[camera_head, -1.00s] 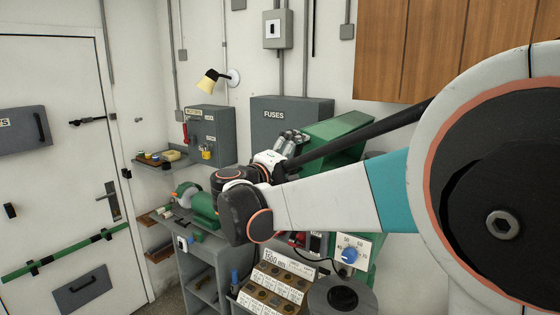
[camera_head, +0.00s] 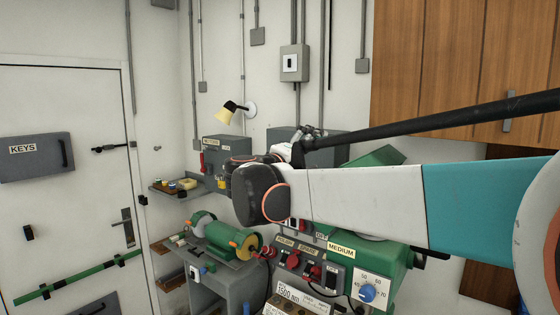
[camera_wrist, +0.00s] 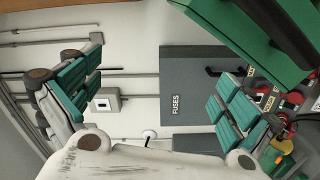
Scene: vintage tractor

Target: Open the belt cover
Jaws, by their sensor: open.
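The belt cover appears to be the green housing (camera_head: 378,158) on top of the green machine, partly hidden behind my arm in the head view. In the wrist view, this green cover (camera_wrist: 243,38) fills the top right corner, with a dark handle bar across it. My gripper (camera_wrist: 155,98) is open and empty, its teal-padded fingers spread wide. The cover lies above and beyond the right finger, with no clear contact. In the head view, my gripper (camera_head: 303,143) is small and partly hidden by my wrist, left of the cover and in front of the fuse box.
The grey fuse box (camera_wrist: 195,85) hangs on the wall behind my gripper. The machine's control panel (camera_head: 315,265) stands below my arm. Wooden cupboards (camera_head: 440,60) hang at upper right.

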